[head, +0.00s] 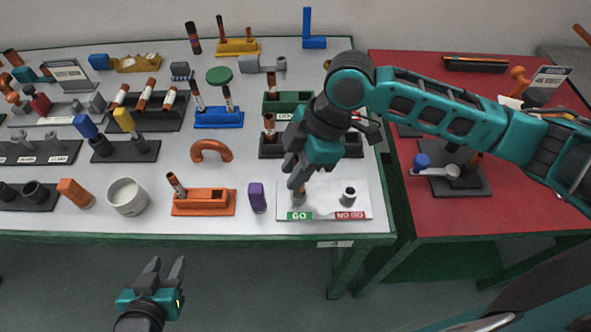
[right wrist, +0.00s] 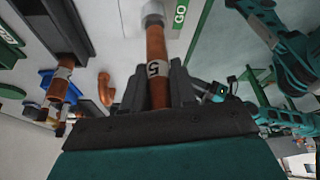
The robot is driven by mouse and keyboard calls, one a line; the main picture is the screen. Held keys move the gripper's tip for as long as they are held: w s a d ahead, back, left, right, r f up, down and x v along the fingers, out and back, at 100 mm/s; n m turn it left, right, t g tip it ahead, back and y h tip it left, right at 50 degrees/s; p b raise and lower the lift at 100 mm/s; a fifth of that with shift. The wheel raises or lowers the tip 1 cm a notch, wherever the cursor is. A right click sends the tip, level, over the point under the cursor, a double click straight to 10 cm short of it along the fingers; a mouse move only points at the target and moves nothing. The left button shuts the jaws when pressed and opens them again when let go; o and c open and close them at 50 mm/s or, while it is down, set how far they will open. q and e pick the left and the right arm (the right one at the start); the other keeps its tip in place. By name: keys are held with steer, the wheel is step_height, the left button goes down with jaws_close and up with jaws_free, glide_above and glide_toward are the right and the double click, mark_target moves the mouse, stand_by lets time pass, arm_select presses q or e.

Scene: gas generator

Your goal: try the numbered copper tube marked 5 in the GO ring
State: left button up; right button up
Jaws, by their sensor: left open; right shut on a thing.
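The copper tube marked 5 (right wrist: 157,68) is held between the fingers of my right gripper (right wrist: 152,85), with its label facing the camera. In the head view my right gripper (head: 294,178) points down over the GO end of the white gauge plate (head: 322,204). The tube's far end meets the grey GO ring (right wrist: 152,12) in the right wrist view; I cannot tell how far it is inside. The NO GO ring (head: 348,195) stands empty of tubes at the right of the plate. My left gripper (head: 164,272) is open and empty, in front of the table.
A purple block (head: 257,197) and an orange holder with a tube (head: 204,202) stand left of the plate. Green and dark holders (head: 285,103) stand behind my right gripper. A red table (head: 460,218) is at the right.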

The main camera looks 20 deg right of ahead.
mark_target(296, 158)
steer(key=shift+r, duration=0.1)
steer(key=shift+r, duration=1.9)
